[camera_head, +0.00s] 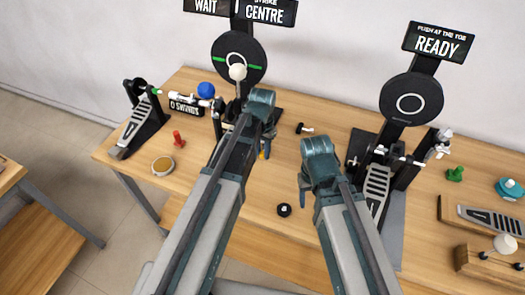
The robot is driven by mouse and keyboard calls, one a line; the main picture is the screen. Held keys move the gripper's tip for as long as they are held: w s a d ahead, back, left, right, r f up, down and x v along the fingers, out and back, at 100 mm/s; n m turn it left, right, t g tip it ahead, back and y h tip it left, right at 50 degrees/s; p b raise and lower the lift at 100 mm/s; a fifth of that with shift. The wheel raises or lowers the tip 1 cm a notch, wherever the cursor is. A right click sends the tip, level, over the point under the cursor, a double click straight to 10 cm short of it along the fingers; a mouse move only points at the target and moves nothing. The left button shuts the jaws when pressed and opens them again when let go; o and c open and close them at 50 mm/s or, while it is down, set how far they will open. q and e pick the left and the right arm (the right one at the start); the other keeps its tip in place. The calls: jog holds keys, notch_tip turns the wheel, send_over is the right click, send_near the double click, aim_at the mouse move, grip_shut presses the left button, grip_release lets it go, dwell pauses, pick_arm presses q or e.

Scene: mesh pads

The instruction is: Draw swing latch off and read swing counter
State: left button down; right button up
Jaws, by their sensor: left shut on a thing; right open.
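The swing counter (184,107) is a small dark label reading "0 SWINGS", beside the left pedal (136,122) stand. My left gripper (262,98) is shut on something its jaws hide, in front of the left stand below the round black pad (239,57). That pad has a white ring and green marks. A beater with a white ball (238,72) stands before it. I cannot make out the swing latch clearly. My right gripper (318,147) is open above the table, left of the right pedal (376,190), and apart from it.
Signs read "STRIKE CENTRE" (268,11) and "READY" (437,43). A second black pad (411,99) stands right. A red peg (178,139), a tan disc (163,166), a black knob (284,210) and a green piece (455,174) lie on the wooden table (250,235).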

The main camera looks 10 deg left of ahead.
pick_arm(q)
jog(key=shift+d, duration=0.1)
dwell(0.4)
jog(key=d+n, duration=0.2)
jog(key=n, duration=0.1)
jog(key=shift+w, duration=0.15)
jog(key=shift+w+d+n, duration=0.3)
jog(key=shift+d+n, duration=0.25)
jog(key=shift+n, duration=0.4)
jog(key=shift+w+d+n, duration=0.25)
jog(key=shift+d+n, duration=0.3)
jog(key=shift+n, duration=0.4)
jog(key=c, duration=0.7)
grip_release()
jog(key=shift+o, duration=0.2)
